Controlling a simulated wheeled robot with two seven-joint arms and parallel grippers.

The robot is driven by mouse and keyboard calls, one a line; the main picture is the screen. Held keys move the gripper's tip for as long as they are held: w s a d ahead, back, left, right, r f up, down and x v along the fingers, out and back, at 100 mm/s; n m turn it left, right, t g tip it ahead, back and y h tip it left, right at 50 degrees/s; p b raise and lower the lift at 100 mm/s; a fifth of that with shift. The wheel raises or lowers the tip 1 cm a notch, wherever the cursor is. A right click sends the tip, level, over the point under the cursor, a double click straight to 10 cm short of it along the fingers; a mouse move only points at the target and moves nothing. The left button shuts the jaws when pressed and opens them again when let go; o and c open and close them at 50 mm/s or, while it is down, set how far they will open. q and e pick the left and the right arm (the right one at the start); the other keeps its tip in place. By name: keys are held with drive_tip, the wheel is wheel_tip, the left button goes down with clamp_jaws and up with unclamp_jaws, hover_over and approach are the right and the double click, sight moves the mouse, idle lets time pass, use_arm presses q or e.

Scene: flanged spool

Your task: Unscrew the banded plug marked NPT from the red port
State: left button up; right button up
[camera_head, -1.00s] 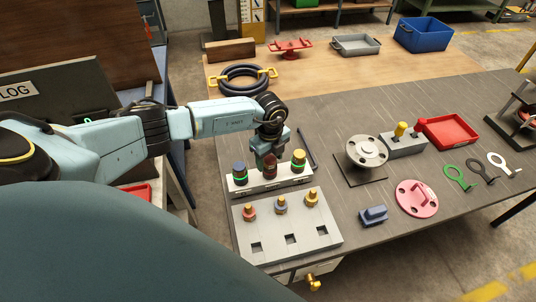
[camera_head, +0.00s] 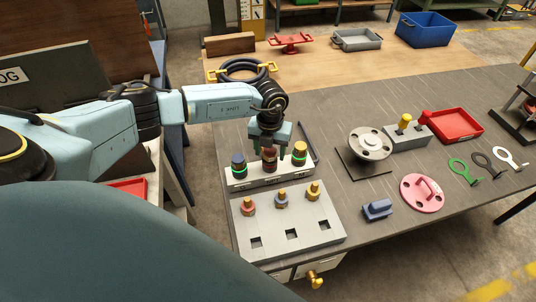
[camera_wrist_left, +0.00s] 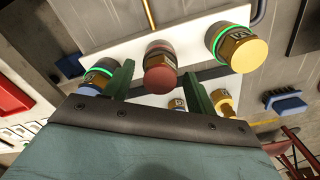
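The red port plug (camera_head: 269,158) stands in the middle of a pale block (camera_head: 270,176), between a blue-capped plug (camera_head: 238,160) and a yellow-capped plug (camera_head: 300,150), both with glowing green bands. My left gripper (camera_head: 270,140) is directly over the red one, fingers apart on either side of it. In the left wrist view the red cap (camera_wrist_left: 160,78) shows between the green fingertips (camera_wrist_left: 160,85), with a gap on each side. I cannot tell how deep the fingers reach. Markings are too small to read. My right gripper is not in view.
A grey panel (camera_head: 320,238) in front holds red, blue and yellow brass-topped fittings and square holes. A dark rod (camera_head: 307,143) lies behind the block. To the right are a flanged disc (camera_head: 370,145), a blue block (camera_head: 377,209) and a pink flange (camera_head: 422,192).

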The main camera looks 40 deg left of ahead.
use_arm(q)
drive_tip(key=c, duration=1.2)
drive_tip(key=shift+o, duration=0.2)
drive_tip(key=shift+r+n+p, duration=0.15)
drive_tip(key=shift+n+p, duration=0.35)
drive_tip(key=shift+n, duration=0.2)
drive_tip(key=n+p, duration=0.2)
drive_tip(key=n, duration=0.2)
drive_tip(key=n+p, duration=0.3)
drive_tip(key=n, duration=0.2)
drive_tip(key=shift+n, duration=0.9)
